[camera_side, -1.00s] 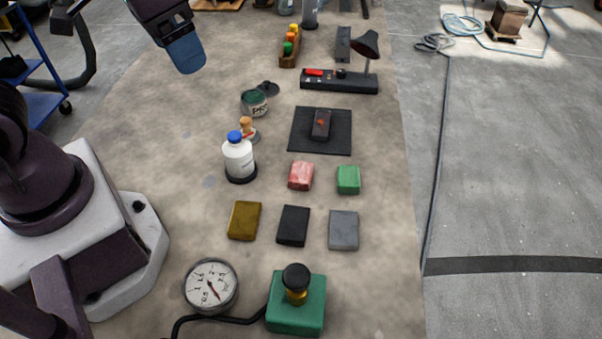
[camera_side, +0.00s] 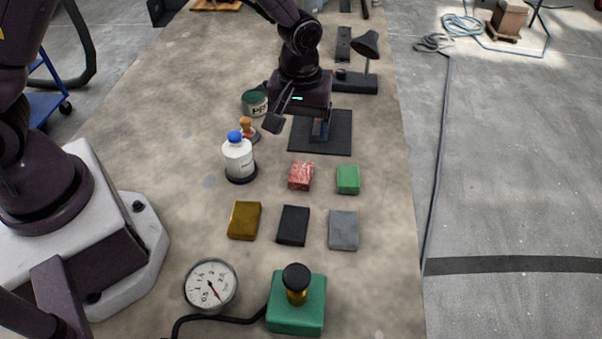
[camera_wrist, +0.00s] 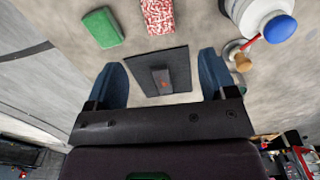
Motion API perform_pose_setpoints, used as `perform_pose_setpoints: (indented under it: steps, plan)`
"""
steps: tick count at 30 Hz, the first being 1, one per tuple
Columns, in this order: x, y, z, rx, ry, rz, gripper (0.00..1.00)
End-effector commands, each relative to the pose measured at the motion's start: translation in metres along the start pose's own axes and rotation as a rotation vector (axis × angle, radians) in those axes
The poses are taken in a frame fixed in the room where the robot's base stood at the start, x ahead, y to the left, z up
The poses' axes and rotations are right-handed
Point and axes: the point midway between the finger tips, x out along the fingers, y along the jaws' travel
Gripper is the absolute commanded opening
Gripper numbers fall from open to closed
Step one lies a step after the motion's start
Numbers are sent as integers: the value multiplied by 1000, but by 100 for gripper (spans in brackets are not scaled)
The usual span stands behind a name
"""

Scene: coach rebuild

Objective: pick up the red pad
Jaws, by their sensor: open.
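The red pad (camera_side: 300,175), a small block with pale flecks, lies on the table in the side view, left of the green pad (camera_side: 348,179). It also shows at the top of the wrist view (camera_wrist: 158,16), cut by the frame edge. My gripper (camera_side: 300,124) is above the table, behind the red pad, over the black mat (camera_side: 340,143). In the wrist view its two blue fingers (camera_wrist: 165,84) are wide apart with nothing held between them. A small dark device (camera_wrist: 162,80) lies on the mat, seen between the fingers but below them.
A white bottle with a blue cap (camera_side: 238,160) and a stamp (camera_side: 247,127) stand left of the red pad. Yellow (camera_side: 244,220), black (camera_side: 293,225) and grey (camera_side: 343,230) pads lie in front. A gauge (camera_side: 211,286) and green box (camera_side: 296,312) are nearer.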

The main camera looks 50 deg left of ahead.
Motion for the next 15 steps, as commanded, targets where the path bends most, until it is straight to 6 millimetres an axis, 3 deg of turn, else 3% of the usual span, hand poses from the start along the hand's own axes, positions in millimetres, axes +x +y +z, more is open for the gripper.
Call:
perform_pose_setpoints:
  steps: [7,15]
  plan:
    - [48,-1,1,3,-4,-5,78]
    - [70,0,1,5,-2,-2,78]
